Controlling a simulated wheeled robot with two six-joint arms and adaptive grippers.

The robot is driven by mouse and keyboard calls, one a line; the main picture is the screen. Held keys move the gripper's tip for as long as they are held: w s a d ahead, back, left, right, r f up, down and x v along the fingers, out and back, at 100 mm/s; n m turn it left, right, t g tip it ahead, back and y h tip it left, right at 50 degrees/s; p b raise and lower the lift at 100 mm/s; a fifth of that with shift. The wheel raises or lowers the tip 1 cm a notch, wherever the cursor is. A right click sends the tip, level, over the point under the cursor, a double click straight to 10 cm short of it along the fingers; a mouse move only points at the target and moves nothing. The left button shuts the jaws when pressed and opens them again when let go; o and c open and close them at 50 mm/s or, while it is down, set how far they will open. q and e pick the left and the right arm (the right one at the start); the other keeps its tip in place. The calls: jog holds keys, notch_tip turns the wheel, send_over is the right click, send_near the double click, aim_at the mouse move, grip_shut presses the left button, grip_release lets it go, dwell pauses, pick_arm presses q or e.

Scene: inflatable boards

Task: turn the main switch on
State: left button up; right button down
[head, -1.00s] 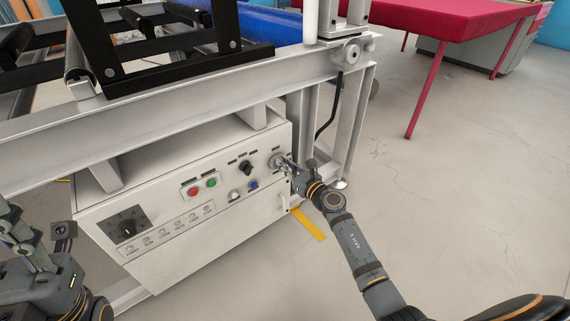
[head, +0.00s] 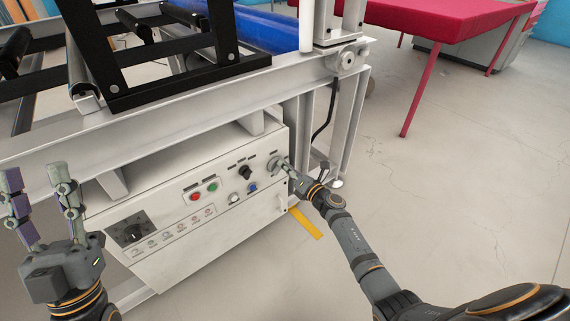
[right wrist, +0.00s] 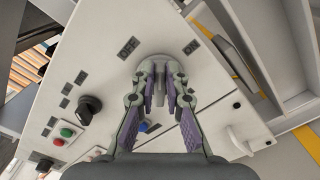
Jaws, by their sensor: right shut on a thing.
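The main switch (head: 274,163) is a round grey rotary switch at the upper right of the white control panel (head: 230,222). My right gripper (head: 286,166) is at it, with its fingers closed on the handle. In the right wrist view, the round base of the switch (right wrist: 155,65) shows beyond the fingertips (right wrist: 159,88), which pinch the handle from both sides. My left gripper (head: 36,174) is open and empty, fingers up, left of the panel.

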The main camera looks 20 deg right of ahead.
pick_arm(q)
jog(key=w+f+n+g+y+p, duration=0.1)
jog(key=w+f+g+y, duration=0.1)
jog(key=w+f+g, duration=0.35)
jog(key=w+f+n+g+y+p, duration=0.1)
jog(key=w+f+n+g, duration=0.15)
jog(key=f, duration=0.65)
notch_tip(320, 180, down, 16)
jog(key=s+g+p, duration=0.1)
jog(key=s+g, duration=0.1)
jog(key=g, duration=0.5)
jog(key=shift+s+f+y, duration=0.15)
jog(key=shift+s+y, duration=0.05)
jog(key=shift+y, duration=0.1)
pick_arm(e)
jog(key=shift+d+f+m, duration=0.1)
jog(key=shift+f+m, duration=0.15)
jog(key=shift+m, duration=1.2)
jog(key=shift+d+f+m, duration=0.1)
jog(key=shift+f+m, duration=0.15)
jog(key=shift+m, duration=1.25)
jog(key=shift+d+f+m, duration=0.1)
jog(key=shift+f+m, duration=0.15)
jog(key=shift+m, duration=1.2)
pick_arm(q)
jog(key=shift+a+m, duration=0.1)
jog(key=shift+m, duration=0.15)
pick_arm(e)
jog(key=c, duration=1.4)
grip_release()
